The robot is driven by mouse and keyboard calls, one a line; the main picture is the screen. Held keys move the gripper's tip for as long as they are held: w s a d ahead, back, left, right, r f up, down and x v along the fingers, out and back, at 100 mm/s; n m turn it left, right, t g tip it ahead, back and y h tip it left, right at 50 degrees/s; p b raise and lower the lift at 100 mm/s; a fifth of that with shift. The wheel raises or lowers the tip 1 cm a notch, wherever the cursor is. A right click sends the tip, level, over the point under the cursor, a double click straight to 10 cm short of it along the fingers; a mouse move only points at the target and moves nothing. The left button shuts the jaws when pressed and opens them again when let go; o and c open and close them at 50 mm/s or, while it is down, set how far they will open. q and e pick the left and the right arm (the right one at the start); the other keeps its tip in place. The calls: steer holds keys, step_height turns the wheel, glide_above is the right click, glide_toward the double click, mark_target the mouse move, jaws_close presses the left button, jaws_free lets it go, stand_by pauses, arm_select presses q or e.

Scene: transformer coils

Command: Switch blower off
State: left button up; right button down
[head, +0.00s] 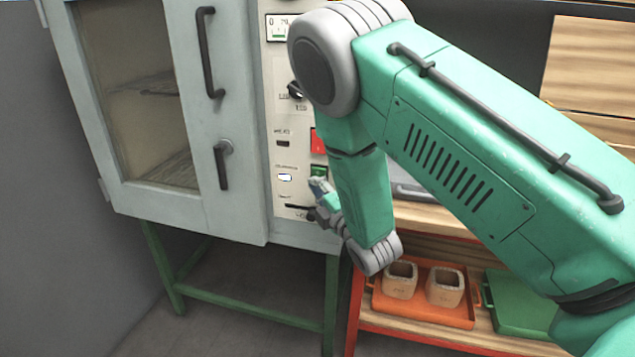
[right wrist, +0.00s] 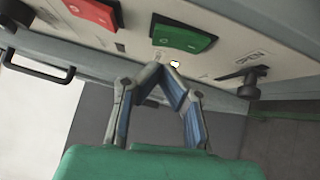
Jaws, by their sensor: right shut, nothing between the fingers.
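The grey oven's control panel (head: 283,150) faces me in the head view. It carries a red rocker switch (head: 317,140) and a green rocker switch (head: 318,171), which show in the right wrist view as red (right wrist: 95,9) and green (right wrist: 184,34). Which one is the blower's cannot be read. My right gripper (head: 318,186) is at the panel's lower right, just below the green switch. In the right wrist view its fingertips (right wrist: 162,68) meet with nothing between them, close to the panel below the green switch; contact cannot be told. My left gripper is out of view.
The oven door (head: 215,120) is closed, with a long handle (head: 208,52) and a latch (head: 221,164). A black lever (right wrist: 243,83) sits low on the panel. To the right, a shelf holds an orange tray (head: 430,313) with two pots and a green tray (head: 525,300).

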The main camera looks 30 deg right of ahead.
steer(key=shift+w+d, duration=0.6)
steer(key=shift+d, duration=0.35)
steer(key=shift+r, duration=0.1)
steer(key=shift+a, duration=0.15)
steer(key=shift+w+r+m+g+p, duration=0.2)
steer(key=shift+r+m+g+p, duration=0.1)
steer(key=shift+p, duration=0.4)
steer(key=shift+f, duration=0.15)
